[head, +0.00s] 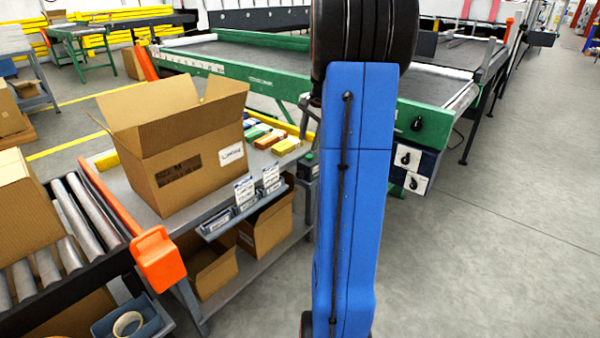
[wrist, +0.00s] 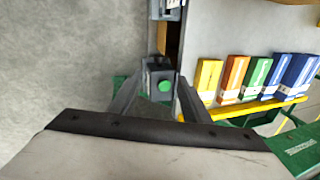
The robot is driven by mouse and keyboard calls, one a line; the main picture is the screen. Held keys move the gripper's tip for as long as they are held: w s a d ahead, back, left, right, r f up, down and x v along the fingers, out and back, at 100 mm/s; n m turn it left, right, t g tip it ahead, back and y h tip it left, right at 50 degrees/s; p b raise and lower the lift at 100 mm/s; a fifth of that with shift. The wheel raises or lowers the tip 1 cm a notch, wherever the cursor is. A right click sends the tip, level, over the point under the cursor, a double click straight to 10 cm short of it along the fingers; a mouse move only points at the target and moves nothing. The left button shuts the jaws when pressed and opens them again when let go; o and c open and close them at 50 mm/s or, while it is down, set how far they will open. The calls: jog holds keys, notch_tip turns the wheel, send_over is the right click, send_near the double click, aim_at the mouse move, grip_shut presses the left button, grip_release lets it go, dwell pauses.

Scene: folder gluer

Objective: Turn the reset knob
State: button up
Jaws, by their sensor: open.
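In the wrist view my gripper (wrist: 157,82) is open, its two grey fingers apart. A grey box with a round green button or knob (wrist: 165,86) shows in the gap between the fingers; I cannot tell if they touch it. In the head view, black knobs show on the green machine's near right corner: one on the green side (head: 417,124), an upper one on a white plate (head: 407,157) and a lower one on a white plate (head: 412,183). No label reads as reset. My blue arm hides the gripper in the head view.
An open cardboard box (head: 175,150) stands on a grey table (head: 150,215) beside small coloured cartons (head: 285,146); such cartons also show in the wrist view (wrist: 258,76). A roller conveyor (head: 60,235) and orange post (head: 158,260) are at left. The floor (head: 500,260) at right is clear.

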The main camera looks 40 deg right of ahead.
aim_at(300, 172)
jog(key=x, duration=1.7)
jog(key=shift+w+f, duration=0.1)
jog(key=shift+f, duration=0.1)
jog(key=shift+c, duration=0.5)
jog(key=c, duration=0.9)
